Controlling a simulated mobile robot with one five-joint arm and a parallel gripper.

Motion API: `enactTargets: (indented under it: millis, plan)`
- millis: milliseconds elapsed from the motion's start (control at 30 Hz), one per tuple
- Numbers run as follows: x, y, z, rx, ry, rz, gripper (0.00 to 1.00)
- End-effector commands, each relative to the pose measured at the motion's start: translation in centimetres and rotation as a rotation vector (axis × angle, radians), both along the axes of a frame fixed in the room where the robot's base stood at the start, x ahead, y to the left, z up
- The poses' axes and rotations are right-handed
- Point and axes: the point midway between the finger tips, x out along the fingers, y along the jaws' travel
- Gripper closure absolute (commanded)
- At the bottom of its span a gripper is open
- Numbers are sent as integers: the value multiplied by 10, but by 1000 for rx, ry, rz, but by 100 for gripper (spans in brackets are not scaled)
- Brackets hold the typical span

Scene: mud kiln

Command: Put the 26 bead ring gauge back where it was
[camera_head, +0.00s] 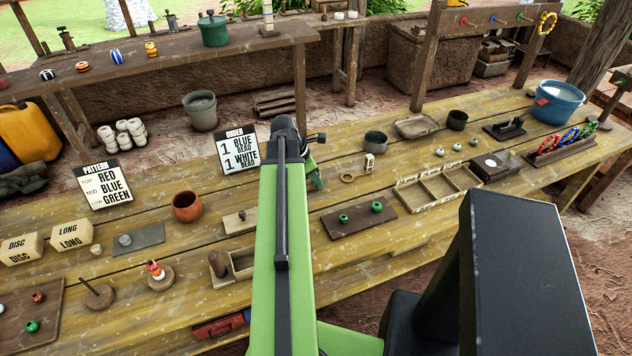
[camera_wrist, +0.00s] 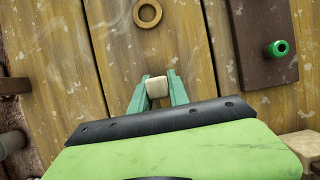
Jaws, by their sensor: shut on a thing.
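My gripper (camera_wrist: 157,86) is shut on a small cream block (camera_wrist: 157,88) with rounded corners. Only the block's top shows in the wrist view; no number is readable on it, and anything below it is hidden. In the head view my green jaws (camera_head: 316,177) are above the middle of the bench and my arm hides the block. A tan ring (camera_head: 348,179) lies flat on the planks just right of the jaws; it also shows ahead of them in the wrist view (camera_wrist: 147,13). A small marked wooden block (camera_head: 369,163) stands near that ring. I cannot tell which piece is the 26 bead gauge.
A dark board (camera_head: 358,226) with two green beads lies nearer me. Right are a divided wooden tray (camera_head: 440,188) and dark cups, one a bowl (camera_head: 376,140). An order card (camera_head: 238,148) stands left of my arm. Bare planks surround the tan ring.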

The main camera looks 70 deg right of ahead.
Motion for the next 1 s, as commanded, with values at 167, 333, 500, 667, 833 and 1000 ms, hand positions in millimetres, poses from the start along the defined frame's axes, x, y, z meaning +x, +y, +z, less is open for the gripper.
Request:
enactTargets:
  millis: [167, 333, 500, 667, 833, 1000]
  plan:
    - [0, 0, -4, 0, 0, 0, 77]
    - [0, 0, -3, 0, 0, -1, 57]
    - [-1, 0, -2, 0, 0, -1, 57]
    - [-1, 0, 0, 0, 0, -1, 57]
    - [2, 3, 16, 0, 0, -1, 57]
    - [12, 10, 50, -1, -1, 0, 57]
